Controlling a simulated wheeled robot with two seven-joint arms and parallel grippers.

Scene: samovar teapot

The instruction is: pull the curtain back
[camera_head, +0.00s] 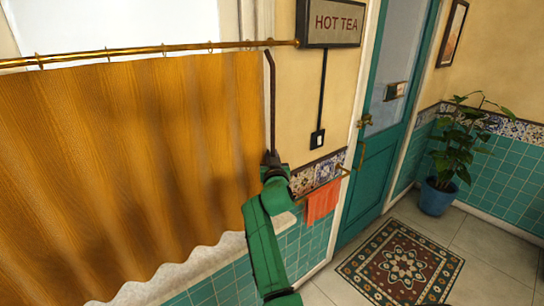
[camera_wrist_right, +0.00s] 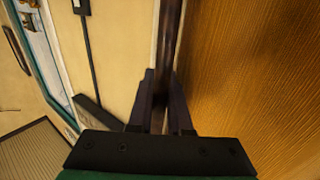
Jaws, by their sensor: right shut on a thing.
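A thin dark pull wand (camera_head: 271,100) with a bent top hangs at the curtain's right edge. My right gripper (camera_head: 270,157) is shut on the wand's lower part. In the right wrist view the wand (camera_wrist_right: 170,35) runs up between the fingers, with the curtain (camera_wrist_right: 255,80) close on the right. The left gripper is out of view.
A HOT TEA sign (camera_head: 331,23) hangs right of the rod, above a wall switch (camera_head: 317,139). An orange towel (camera_head: 322,202) hangs on a rail right of my right arm. A teal door (camera_head: 380,150), a rug (camera_head: 400,264) and a potted plant (camera_head: 437,199) are further right.

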